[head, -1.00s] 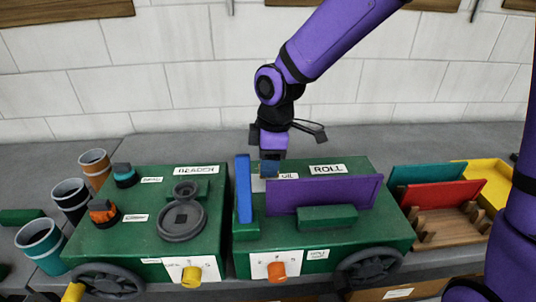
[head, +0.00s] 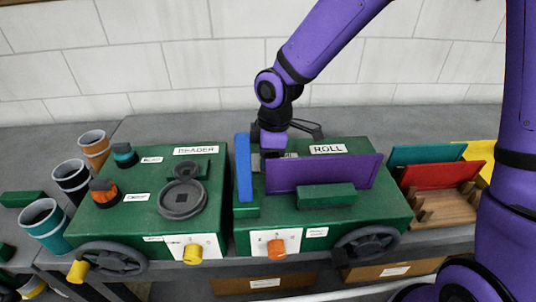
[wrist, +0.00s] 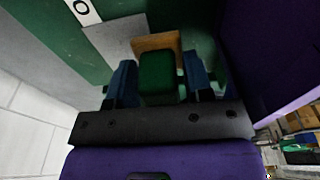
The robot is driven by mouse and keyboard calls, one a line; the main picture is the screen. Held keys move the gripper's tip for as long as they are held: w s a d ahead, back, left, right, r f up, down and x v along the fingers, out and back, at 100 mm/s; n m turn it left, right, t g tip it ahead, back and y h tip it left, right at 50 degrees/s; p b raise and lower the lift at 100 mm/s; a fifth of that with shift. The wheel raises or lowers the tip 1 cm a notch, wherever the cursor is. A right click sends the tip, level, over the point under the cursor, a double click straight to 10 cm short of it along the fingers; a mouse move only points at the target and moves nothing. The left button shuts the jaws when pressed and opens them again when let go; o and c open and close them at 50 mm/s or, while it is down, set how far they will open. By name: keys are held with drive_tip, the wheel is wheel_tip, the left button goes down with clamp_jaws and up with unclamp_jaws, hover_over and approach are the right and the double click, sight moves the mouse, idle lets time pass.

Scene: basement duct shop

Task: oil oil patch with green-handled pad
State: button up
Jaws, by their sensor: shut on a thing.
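My gripper (wrist: 161,82) is shut on the green handle (wrist: 158,76) of the pad, as the wrist view shows. The tan pad (wrist: 158,41) shows just beyond the handle, over or against a pale grey patch (wrist: 118,36) on the green machine top. This looks like the oil patch, beside a partly visible white label. I cannot tell whether the pad touches it. In the head view my gripper (head: 272,151) is low over the ROLL machine (head: 385,206), behind an upright purple sheet (head: 322,172). Its fingertips and the pad are hidden there.
A blue upright bar (head: 243,168) stands just left of my gripper. A wooden rack (head: 444,207) with teal and red sheets stands to the right. A block wall is behind.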

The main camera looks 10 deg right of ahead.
drive_tip(key=shift+f, duration=1)
idle(0.5)
drive_tip(key=shift+w, duration=0.1)
